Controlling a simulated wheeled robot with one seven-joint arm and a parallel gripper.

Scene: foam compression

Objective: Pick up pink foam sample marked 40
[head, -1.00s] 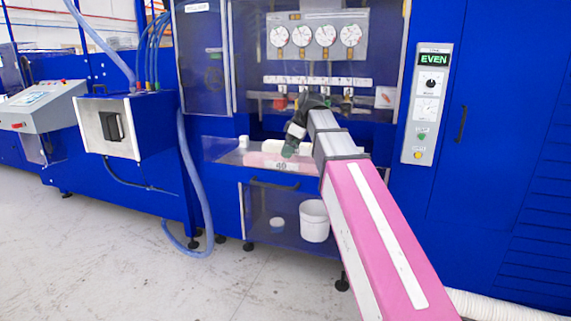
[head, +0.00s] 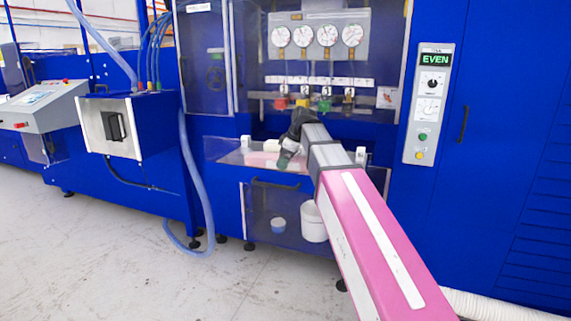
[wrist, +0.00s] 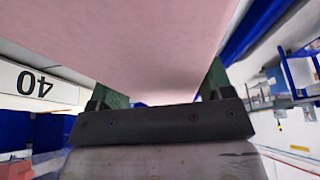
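A pink foam block (wrist: 150,40) fills the upper wrist view, close to the camera. A white label reading 40 (wrist: 40,83), upside down, shows at its left. My gripper (wrist: 163,88) has its two green fingers spread apart below the foam; the foam hides the left fingertip and part of the right one. I cannot tell whether the fingers press on it. In the head view, my gripper (head: 287,159) is low at the bay of the blue machine, beside pink foam (head: 262,160) on the shelf. The label is not readable there.
A clear-fronted lower cabinet with a handle (head: 275,184) holds a white bucket (head: 314,222) and a small tub (head: 278,224). Valves and gauges (head: 326,36) are above the bay. White blocks (head: 360,155) stand on the shelf. A hose (head: 194,180) hangs left.

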